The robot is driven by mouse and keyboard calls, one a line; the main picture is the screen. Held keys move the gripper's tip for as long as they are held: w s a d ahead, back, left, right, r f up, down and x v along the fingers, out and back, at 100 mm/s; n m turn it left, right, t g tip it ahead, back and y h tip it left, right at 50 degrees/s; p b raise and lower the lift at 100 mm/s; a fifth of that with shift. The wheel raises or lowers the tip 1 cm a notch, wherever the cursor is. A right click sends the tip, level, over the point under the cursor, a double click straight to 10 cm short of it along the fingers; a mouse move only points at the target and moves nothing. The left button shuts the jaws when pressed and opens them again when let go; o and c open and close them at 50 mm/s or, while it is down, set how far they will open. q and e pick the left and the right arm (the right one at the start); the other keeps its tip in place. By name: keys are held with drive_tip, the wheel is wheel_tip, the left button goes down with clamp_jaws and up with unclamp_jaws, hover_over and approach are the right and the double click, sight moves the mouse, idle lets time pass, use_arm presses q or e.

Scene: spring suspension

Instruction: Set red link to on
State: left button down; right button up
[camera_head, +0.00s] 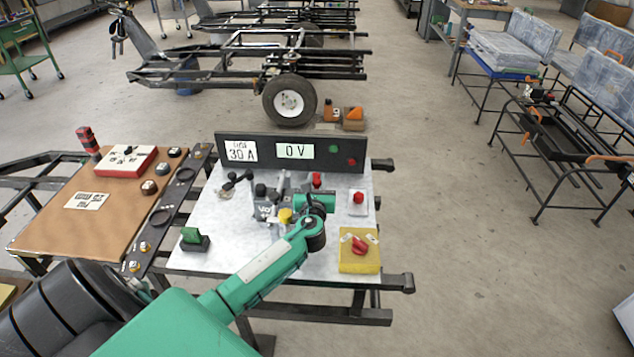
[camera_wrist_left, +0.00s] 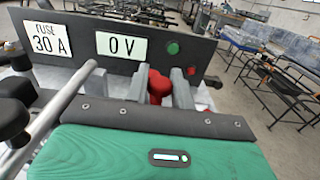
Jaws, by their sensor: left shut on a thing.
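A red knob-like part, likely the red link (camera_head: 317,179), stands on the pale metal board just before the black display panel. In the left wrist view the red part (camera_wrist_left: 159,84) sits between the two grey fingers of my left gripper (camera_wrist_left: 161,92), which is shut on it. In the head view my left gripper (camera_head: 308,190) reaches over the board from the lower left, its wrist hiding part of the board. The red part's lower end and the link's setting are hidden. The panel display (camera_head: 295,151) reads 0 V. My right gripper is out of view.
A red button (camera_head: 358,197) on a white base and a yellow box (camera_head: 359,261) with a red rotary switch stand to the right. A green switch (camera_head: 192,236), a black lever (camera_head: 236,179) and a yellow knob (camera_head: 285,215) are close by. The panel (camera_head: 347,142) blocks the back.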

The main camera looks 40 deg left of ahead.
use_arm(q)
drive_tip(key=c, duration=1.3)
unclamp_jaws()
drive_tip(key=shift+o, duration=0.2)
drive_tip(key=shift+r, duration=0.3)
wheel_tip(320, 180, up, 11)
drive_tip(key=p, duration=0.2)
wheel_tip(320, 180, up, 8)
drive_tip(key=p, duration=0.1)
hover_over(317, 181)
drive_tip(key=shift+r, duration=0.2)
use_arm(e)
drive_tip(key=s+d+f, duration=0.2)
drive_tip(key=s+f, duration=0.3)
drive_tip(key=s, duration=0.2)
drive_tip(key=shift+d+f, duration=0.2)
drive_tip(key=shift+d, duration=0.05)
